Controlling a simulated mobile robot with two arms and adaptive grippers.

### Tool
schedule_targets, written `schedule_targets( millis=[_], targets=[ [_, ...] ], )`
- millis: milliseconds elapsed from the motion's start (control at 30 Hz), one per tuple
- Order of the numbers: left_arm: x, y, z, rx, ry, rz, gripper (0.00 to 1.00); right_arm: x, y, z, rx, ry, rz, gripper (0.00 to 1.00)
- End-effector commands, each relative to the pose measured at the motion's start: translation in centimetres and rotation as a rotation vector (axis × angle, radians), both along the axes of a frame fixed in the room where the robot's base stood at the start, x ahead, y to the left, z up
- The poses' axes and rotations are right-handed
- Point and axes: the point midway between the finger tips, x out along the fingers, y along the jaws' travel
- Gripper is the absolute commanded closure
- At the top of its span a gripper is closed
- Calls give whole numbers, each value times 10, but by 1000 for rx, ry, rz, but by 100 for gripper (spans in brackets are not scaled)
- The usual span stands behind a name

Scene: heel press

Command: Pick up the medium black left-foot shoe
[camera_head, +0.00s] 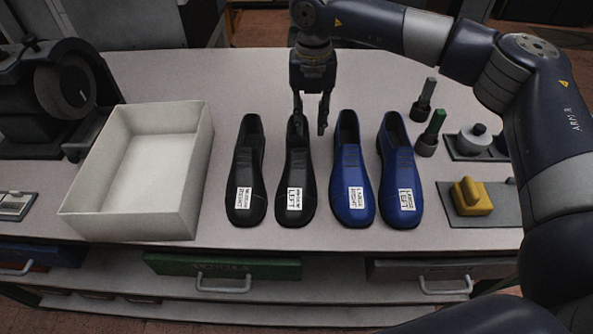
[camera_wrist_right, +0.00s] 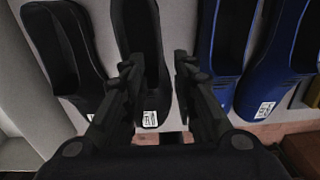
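The medium black left-foot shoe (camera_head: 294,181) stands on the table, second from the left in a row of shoes, with a white "LEFT" label on its toe. My right gripper (camera_head: 311,129) is over the heel end of this shoe, its two fingers apart. In the right wrist view the open fingers (camera_wrist_right: 157,75) point at the shoe (camera_wrist_right: 137,35), which lies nearer the left finger; the left finger covers part of it. I cannot tell whether a finger touches it. My left gripper is not in view.
A black right-foot shoe (camera_head: 244,187) is close on the left, and blue right (camera_head: 351,180) and left (camera_head: 399,176) shoes are on the right. A white open box (camera_head: 193,180) stands further left. Brushes (camera_head: 431,132) and a yellow block (camera_head: 470,196) lie at right.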

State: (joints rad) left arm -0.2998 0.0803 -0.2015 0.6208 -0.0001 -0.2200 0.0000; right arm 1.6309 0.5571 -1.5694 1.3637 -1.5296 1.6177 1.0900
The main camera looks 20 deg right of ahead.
Motion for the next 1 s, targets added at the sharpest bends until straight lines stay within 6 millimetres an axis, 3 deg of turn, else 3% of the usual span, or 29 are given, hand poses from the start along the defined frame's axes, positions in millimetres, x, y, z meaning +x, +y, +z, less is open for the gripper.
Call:
schedule_targets(
  millis=[367,633,933,1000],
  targets=[
    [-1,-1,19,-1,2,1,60,1,-1,-33,2,2,1,74],
    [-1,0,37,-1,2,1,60,3,-2,-69,2,1,1,74],
    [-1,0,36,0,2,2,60,3,-2,-76,4,-1,1,74],
    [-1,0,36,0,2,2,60,3,-2,-76,4,-1,1,90]
  ],
)
